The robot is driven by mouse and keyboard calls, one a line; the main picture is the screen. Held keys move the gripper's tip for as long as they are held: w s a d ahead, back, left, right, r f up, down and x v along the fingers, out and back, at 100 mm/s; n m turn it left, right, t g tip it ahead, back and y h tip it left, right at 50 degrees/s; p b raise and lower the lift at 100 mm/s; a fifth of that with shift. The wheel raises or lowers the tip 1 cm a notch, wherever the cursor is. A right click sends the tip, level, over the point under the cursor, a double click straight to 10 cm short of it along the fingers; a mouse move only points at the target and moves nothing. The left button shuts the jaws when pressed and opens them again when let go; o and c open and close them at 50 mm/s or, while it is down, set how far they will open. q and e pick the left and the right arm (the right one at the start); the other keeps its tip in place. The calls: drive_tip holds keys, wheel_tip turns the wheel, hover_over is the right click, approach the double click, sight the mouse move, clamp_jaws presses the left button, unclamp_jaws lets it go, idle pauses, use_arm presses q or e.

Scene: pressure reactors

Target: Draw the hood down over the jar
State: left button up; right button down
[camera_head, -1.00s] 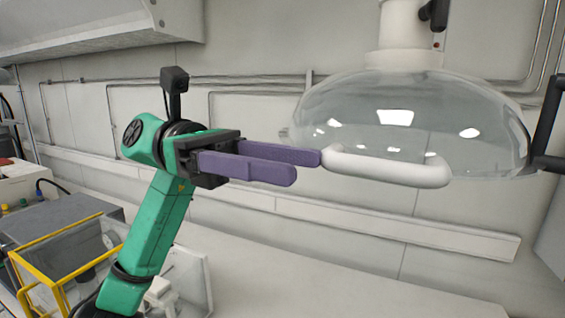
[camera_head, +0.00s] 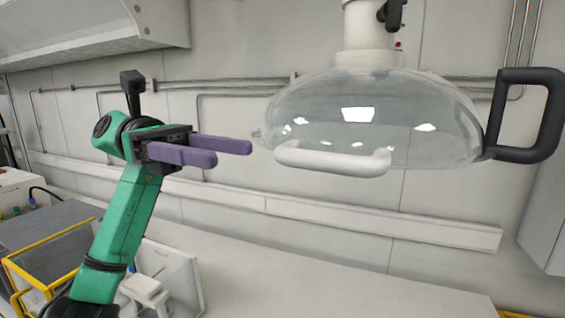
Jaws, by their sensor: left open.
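The hood (camera_head: 405,112) is a clear dome hanging from a white column, in the right half of the head view. It has a white bar handle (camera_head: 330,160) across its front rim and a black handle (camera_head: 548,115) on its right side. My left gripper (camera_head: 233,153), with two purple fingers, is open and empty. Its fingertips point right, a short gap to the left of the white handle, not touching it. The jar is not in view. My right gripper is not in view.
A pale bench (camera_head: 290,275) runs below the hood, and its visible part is clear. At lower left stand a yellow-framed box (camera_head: 45,275), a grey box (camera_head: 45,222) and a white stand (camera_head: 150,290). Pipes run along the back wall. A cabinet edge is at the right.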

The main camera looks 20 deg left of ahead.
use_arm(q)
drive_tip(key=v, duration=0.8)
drive_tip(key=shift+a, duration=0.3)
drive_tip(key=shift+w, duration=0.1)
